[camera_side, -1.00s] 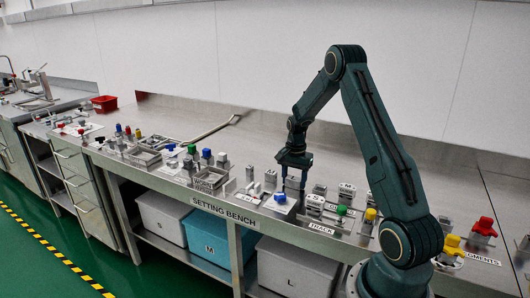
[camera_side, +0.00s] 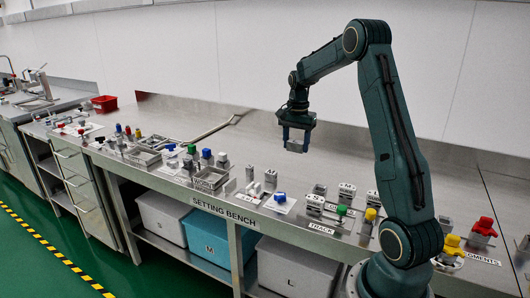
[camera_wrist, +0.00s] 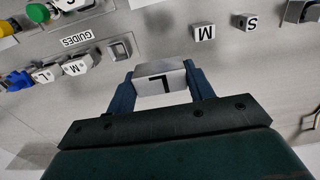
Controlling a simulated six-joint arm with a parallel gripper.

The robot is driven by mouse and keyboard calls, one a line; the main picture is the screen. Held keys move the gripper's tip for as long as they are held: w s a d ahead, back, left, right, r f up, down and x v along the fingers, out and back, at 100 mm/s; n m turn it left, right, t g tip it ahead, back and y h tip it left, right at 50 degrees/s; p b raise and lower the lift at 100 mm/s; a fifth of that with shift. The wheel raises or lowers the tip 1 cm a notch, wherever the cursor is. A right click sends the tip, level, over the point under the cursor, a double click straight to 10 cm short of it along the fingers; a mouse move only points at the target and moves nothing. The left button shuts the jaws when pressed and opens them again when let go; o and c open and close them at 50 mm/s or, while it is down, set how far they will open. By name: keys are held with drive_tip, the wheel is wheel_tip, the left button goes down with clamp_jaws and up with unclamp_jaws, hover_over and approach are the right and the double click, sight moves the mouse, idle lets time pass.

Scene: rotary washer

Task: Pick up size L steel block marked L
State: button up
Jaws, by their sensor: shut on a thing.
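The steel block marked L (camera_wrist: 161,82) is a light grey block with a black L on its face. It sits between the two blue fingers of my gripper (camera_wrist: 162,88) in the wrist view. My gripper (camera_side: 296,140) is shut on it. In the side view the block (camera_side: 295,146) shows as a small grey shape at the fingertips, held above the bench top. The smaller steel blocks marked M (camera_wrist: 204,33) and S (camera_wrist: 247,23) stand apart on the bench in the wrist view.
The setting bench (camera_side: 370,160) carries several small fixtures along its front edge. A blue-knobbed part (camera_side: 280,197) and a green-topped part (camera_side: 341,210) stand below the gripper. The back of the bench is mostly clear.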

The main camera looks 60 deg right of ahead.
sight(296, 141)
drive_tip(key=shift+r, duration=3.05)
